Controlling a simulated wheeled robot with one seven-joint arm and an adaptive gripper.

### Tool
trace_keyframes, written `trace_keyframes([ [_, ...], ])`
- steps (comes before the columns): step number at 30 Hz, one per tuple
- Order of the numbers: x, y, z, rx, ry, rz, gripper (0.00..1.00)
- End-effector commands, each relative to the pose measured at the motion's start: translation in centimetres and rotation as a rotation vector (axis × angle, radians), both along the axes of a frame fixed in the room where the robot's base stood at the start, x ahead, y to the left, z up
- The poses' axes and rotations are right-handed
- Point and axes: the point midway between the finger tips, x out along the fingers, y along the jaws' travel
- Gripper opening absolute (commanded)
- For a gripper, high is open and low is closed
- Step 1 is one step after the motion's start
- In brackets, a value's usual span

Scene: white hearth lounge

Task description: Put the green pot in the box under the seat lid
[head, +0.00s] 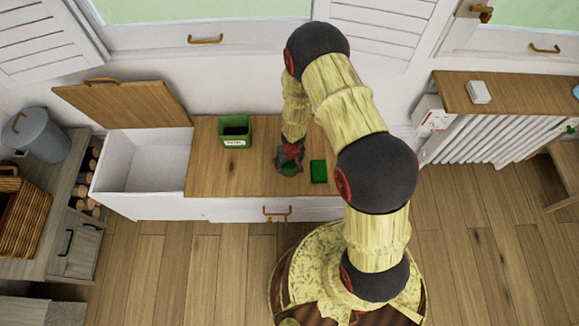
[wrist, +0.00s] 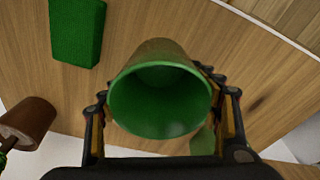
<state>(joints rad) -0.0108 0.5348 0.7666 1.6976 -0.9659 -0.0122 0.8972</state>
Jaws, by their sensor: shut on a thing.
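The green pot (wrist: 158,100) is an open round cup, its empty inside facing the wrist camera. My gripper (wrist: 160,110) is shut on it, with one finger on each side. In the head view my gripper (head: 289,163) is over the middle of the wooden bench top and mostly hides the pot (head: 288,170). I cannot tell whether the pot touches the bench. The white box (head: 146,160) under the seat is at the left end of the bench, and its inside looks empty. Its wooden seat lid (head: 125,103) is raised, leaning back by the wall.
A green block (head: 318,171) lies just right of my gripper and shows in the wrist view (wrist: 76,30). A green labelled bin (head: 235,132) stands on the bench (head: 208,165) between my gripper and the box. A grey bucket (head: 36,134) and a wicker basket (head: 20,208) are at far left.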

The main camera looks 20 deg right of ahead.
Motion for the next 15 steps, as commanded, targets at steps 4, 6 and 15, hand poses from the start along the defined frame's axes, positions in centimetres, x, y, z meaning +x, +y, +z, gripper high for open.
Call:
trace_keyframes([
  [4, 0.6, -0.4, -0.9, 0.0, 0.001, -0.001, 0.31],
  [6, 0.8, -0.5, -1.0, 0.0, 0.0, -0.001, 0.31],
  [15, 1.1, -0.7, -4.2, 0.0, 0.0, 0.001, 0.31],
])
